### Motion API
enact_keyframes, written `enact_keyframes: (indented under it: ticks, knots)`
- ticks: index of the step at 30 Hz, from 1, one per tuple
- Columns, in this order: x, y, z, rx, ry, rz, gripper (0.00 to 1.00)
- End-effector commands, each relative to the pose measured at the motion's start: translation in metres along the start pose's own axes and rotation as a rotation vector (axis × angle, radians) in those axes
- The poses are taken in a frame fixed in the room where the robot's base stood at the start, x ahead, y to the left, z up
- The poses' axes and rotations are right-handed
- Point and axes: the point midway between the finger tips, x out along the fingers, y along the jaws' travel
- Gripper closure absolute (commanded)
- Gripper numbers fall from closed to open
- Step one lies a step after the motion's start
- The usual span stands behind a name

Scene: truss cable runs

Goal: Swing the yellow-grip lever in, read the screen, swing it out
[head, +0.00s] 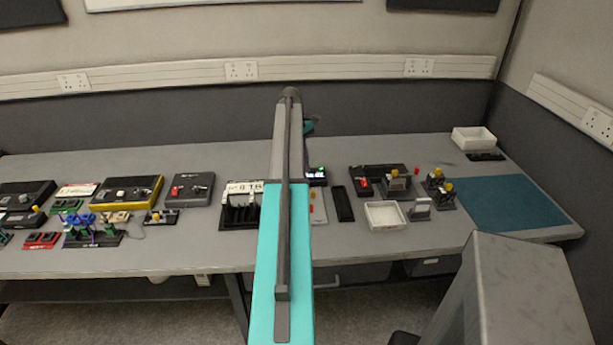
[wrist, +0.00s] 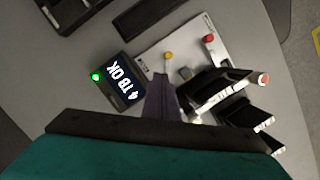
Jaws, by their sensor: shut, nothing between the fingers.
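A red-grip lever (wrist: 209,38) stands on the same plate. The small dark screen unit (wrist: 122,84) is lit, with white text that looks like "4 TB OK", tilted in this view, and a green light (wrist: 96,77) beside it. The unit shows partly in the head view (head: 316,176). My gripper (wrist: 162,80) is shut and empty, its tips close to the yellow grip; I cannot tell whether they touch.
A rack of upright black modules (wrist: 232,98) stands close right of my fingers in the wrist view. In the head view, a black tray (head: 342,204), a white bin (head: 386,215) and lever fixtures (head: 395,182) are to the right. The blue mat (head: 515,203) is clear.

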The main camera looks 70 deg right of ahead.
Motion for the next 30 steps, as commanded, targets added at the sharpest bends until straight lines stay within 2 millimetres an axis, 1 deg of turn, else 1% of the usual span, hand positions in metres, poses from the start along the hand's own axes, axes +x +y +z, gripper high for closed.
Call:
enact_keyframes:
  ticks: [1,6,12,18,30]
  knots:
    - [-0.007,0.001,-0.001,0.000,0.002,0.003,1.00]
    - [-0.031,0.001,-0.001,-0.001,0.001,0.002,1.00]
    - [-0.050,0.000,-0.001,-0.001,0.001,0.002,1.00]
    - [-0.056,-0.001,0.000,-0.001,-0.001,0.000,1.00]
    - [-0.056,-0.001,-0.001,-0.002,-0.001,0.000,1.00]
